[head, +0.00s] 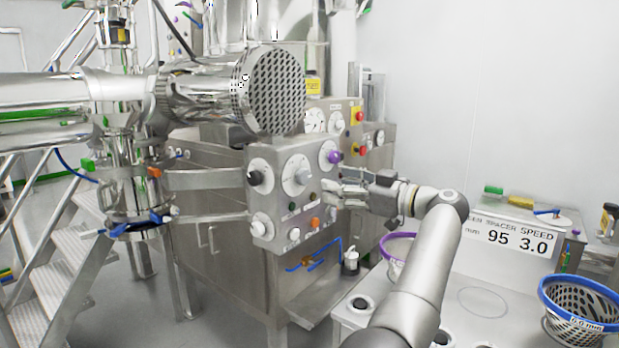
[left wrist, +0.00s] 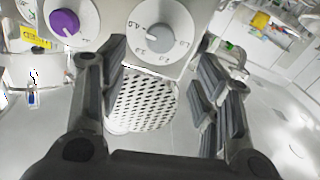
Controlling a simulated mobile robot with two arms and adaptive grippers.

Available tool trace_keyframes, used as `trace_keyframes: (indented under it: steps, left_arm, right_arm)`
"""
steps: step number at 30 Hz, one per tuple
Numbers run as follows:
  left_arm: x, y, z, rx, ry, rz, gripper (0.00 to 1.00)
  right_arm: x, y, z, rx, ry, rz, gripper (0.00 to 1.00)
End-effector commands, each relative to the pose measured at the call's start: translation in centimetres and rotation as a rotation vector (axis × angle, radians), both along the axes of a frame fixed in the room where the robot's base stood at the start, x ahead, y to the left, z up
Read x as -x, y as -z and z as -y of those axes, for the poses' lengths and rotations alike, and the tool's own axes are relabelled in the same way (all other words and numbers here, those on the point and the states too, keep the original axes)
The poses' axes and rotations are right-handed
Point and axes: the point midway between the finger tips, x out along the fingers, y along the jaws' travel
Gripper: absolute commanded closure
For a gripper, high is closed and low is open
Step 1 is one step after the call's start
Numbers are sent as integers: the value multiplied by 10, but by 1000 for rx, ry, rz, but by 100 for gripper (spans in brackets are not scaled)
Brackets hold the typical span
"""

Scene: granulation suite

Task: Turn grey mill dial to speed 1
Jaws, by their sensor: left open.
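The grey mill dial (head: 297,175) is a grey knob on a round white scale plate on the front of the steel control panel. In the left wrist view the dial (left wrist: 158,27) is at the top, just beyond the open space between my fingers. Its numbers look upside down or tilted there, and a pale mark on the knob points to the lower left; the exact setting is too small to tell. My left gripper (head: 328,190) is open and empty, to the right of the dial in the head view and apart from it. My right gripper is not in view.
A purple-knobbed dial (head: 331,155) sits beside the grey dial. A black knob (head: 255,178) and several other knobs and buttons share the panel. A perforated round steel drum end (head: 276,92) juts out above. A blue-rimmed basket (head: 578,305) stands at the right.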

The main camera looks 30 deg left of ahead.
Motion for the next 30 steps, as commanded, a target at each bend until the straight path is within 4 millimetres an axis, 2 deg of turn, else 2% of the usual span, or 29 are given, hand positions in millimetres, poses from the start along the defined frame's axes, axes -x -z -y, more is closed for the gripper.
trace_keyframes:
  steps: [6,12,18,26,30]
  left_arm:
    - [-2,-2,-44,-2,-3,2,42]
    - [-5,-2,-76,-2,-2,2,42]
    - [-7,-1,-89,-3,1,3,42]
    - [-7,0,-90,-3,1,3,42]
    - [-7,0,-90,-3,1,3,57]
  right_arm:
    - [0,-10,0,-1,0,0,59]
    - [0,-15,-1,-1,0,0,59]
    - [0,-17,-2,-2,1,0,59]
    - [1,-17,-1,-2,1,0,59]
    - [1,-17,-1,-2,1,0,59]
